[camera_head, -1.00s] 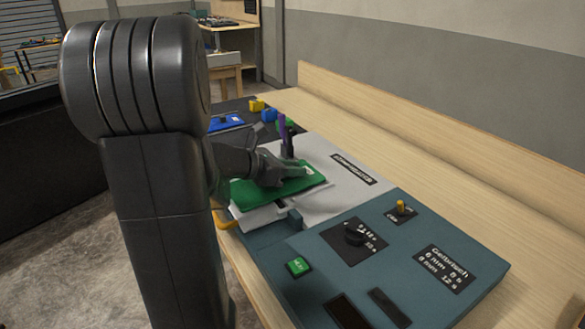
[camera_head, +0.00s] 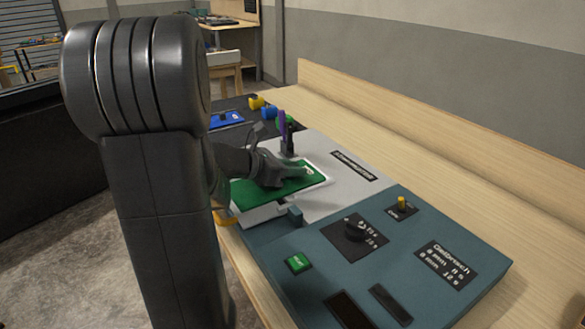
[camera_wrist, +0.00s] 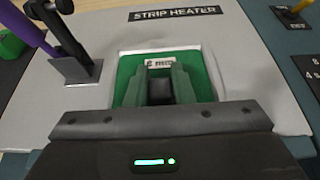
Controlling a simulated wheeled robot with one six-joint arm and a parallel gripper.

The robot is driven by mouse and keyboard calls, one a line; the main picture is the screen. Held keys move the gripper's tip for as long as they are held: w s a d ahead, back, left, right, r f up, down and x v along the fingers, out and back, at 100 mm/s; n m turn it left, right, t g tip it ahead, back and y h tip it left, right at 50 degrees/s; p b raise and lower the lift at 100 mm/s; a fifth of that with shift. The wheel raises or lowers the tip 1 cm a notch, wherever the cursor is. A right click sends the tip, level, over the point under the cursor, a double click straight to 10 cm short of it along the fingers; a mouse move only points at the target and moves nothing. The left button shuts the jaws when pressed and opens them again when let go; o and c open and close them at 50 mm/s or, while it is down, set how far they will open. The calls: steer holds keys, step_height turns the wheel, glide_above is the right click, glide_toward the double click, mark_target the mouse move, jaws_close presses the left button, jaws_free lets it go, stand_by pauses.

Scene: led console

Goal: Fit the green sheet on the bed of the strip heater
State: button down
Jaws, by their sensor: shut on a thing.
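The green sheet (camera_head: 287,193) lies flat over the pale bed of the strip heater (camera_head: 345,197) in the head view. In the wrist view the green sheet (camera_wrist: 203,80) sits inside a white border on the heater's grey top (camera_wrist: 245,65). My gripper (camera_head: 300,172) is over the sheet, its fingers shut on a part at the sheet's middle. In the wrist view the gripper fingers (camera_wrist: 160,85) hide the sheet's centre. A small white label shows beyond the fingertips. Whether the sheet is fully seated cannot be told.
A teal console (camera_head: 400,250) with a black knob (camera_head: 355,232), a yellow switch (camera_head: 402,202) and a green button (camera_head: 298,262) is in front. A blue sheet (camera_head: 226,120) lies behind.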

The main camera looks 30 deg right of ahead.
steer(key=c, duration=1.2)
jaws_free()
steer(key=shift+o, duration=0.2)
steer(key=p+v, duration=0.1)
steer(key=v, duration=1.2)
steer(key=shift+a+r, duration=0.2)
steer(key=shift+a, duration=0.2)
steer(key=b+x, duration=0.1)
steer(key=x, duration=1.3)
steer(key=shift+a, duration=0.1)
